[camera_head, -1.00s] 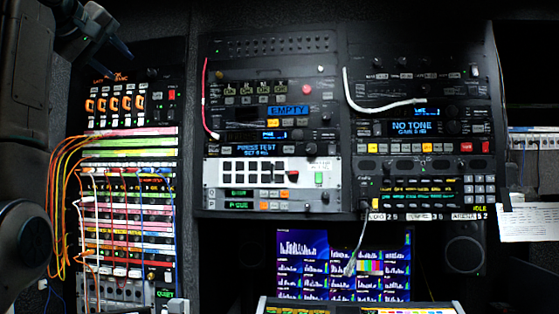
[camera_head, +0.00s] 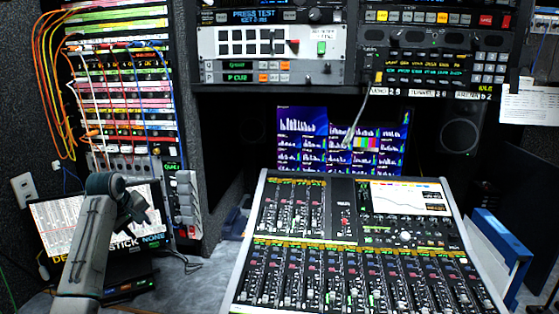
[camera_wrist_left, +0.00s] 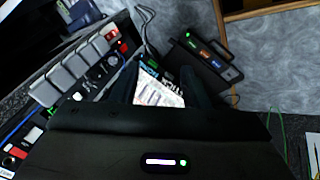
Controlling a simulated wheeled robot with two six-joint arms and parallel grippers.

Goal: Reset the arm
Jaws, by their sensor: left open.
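My left arm comes in from the lower left in the head view. Its gripper (camera_head: 143,212) is in front of the laptop-like screen at the left of the desk. In the left wrist view the two dark fingers of the left gripper (camera_wrist_left: 160,88) stand apart. Part of a lit white screen (camera_wrist_left: 158,94) shows between them, beyond the fingers. I see nothing held. My right gripper is in neither view.
A mixing console (camera_head: 345,245) fills the centre of the desk. A screen (camera_head: 70,215) stands behind my left arm. A cable patch rack (camera_head: 120,90) rises at the left, and a blue binder (camera_head: 500,245) stands at the right. Monitors (camera_head: 345,140) glow behind the console.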

